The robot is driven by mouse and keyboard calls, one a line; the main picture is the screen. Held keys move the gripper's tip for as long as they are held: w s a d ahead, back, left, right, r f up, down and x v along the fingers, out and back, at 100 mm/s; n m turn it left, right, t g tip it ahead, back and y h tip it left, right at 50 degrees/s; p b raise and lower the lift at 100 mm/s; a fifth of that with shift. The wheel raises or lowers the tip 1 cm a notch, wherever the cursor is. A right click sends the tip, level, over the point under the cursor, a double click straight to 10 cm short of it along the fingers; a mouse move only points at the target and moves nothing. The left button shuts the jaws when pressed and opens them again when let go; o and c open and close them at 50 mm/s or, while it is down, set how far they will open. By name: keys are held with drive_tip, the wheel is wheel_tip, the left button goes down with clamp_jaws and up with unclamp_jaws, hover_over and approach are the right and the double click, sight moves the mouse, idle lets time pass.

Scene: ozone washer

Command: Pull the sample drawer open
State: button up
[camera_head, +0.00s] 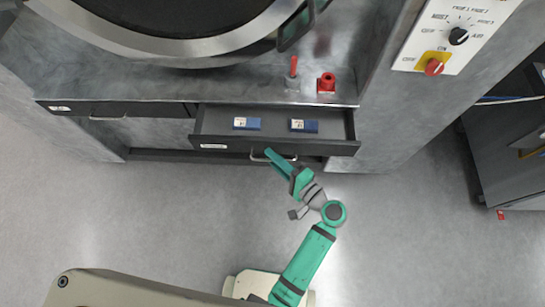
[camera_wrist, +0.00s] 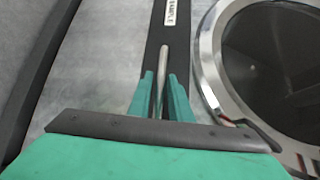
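The sample drawer (camera_head: 213,146) stands pulled out under the grey worktop in the head view, with its inside in sight. Its bar handle (camera_head: 285,157) is on the front, and the handle also shows in the wrist view (camera_wrist: 164,62). A white SAMPLE label (camera_wrist: 171,14) is on the dark drawer front. My gripper (camera_head: 270,154) is at the handle. In the wrist view its green fingers (camera_wrist: 160,88) lie close on either side of the bar, shut on it. The palm hides the near end of the handle.
Two blue items (camera_head: 246,123) (camera_head: 304,126) lie in the drawer. A second drawer (camera_head: 150,108) to the left is shut. The floor before the drawer is clear.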

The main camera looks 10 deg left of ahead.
drive_tip(key=v, duration=1.1)
drive_tip(key=shift+a, duration=0.1)
idle(0.4)
